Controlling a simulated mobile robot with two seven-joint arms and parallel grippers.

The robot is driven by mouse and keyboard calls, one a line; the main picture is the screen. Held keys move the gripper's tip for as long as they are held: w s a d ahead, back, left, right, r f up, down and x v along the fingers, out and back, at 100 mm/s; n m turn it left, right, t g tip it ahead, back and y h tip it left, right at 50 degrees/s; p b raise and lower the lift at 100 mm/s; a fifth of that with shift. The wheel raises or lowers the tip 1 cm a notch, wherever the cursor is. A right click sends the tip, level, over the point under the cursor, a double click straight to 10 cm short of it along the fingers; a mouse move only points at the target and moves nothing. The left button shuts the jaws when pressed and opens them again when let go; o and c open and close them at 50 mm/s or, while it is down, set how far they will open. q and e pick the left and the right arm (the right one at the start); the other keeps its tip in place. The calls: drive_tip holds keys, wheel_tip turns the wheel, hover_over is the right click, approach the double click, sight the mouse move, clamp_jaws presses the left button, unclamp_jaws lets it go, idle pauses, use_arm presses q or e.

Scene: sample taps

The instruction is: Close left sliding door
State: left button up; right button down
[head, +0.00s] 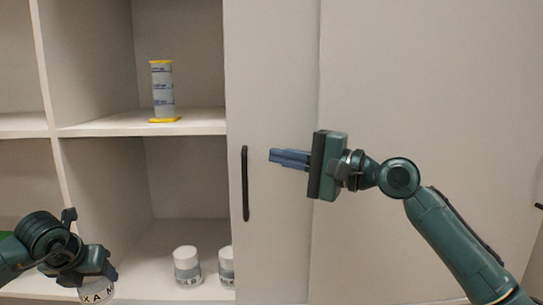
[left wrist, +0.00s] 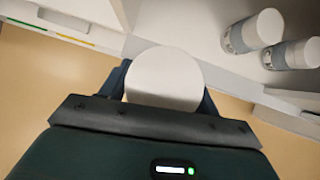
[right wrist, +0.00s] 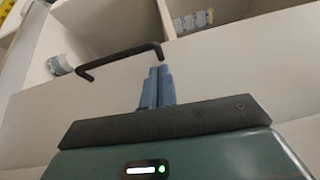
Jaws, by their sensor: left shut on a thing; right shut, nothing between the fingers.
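The sliding door (head: 275,230), a pale panel, stands at the middle of the head view, with open shelves to its left. Its upright black handle (head: 245,183) is near its left edge and also shows in the right wrist view (right wrist: 118,60). My right gripper (head: 272,156) is shut and empty, its blue fingers pointing left, a little right of the handle. The right wrist view shows the fingertips (right wrist: 158,72) close to one handle end; contact cannot be told. My left gripper (head: 97,277) is shut on a white-lidded jar (left wrist: 165,78), low at the left.
A yellow-capped container (head: 162,92) stands on the upper shelf (head: 110,126). Two white-lidded jars, one at the centre (head: 187,266) and one partly behind the door edge (head: 227,266), stand in the lower compartment. Another pale panel (head: 430,90) fills the right.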

sight(265, 154)
drive_tip(key=shift+x, duration=1.95)
drive_tip(key=shift+p, duration=0.3)
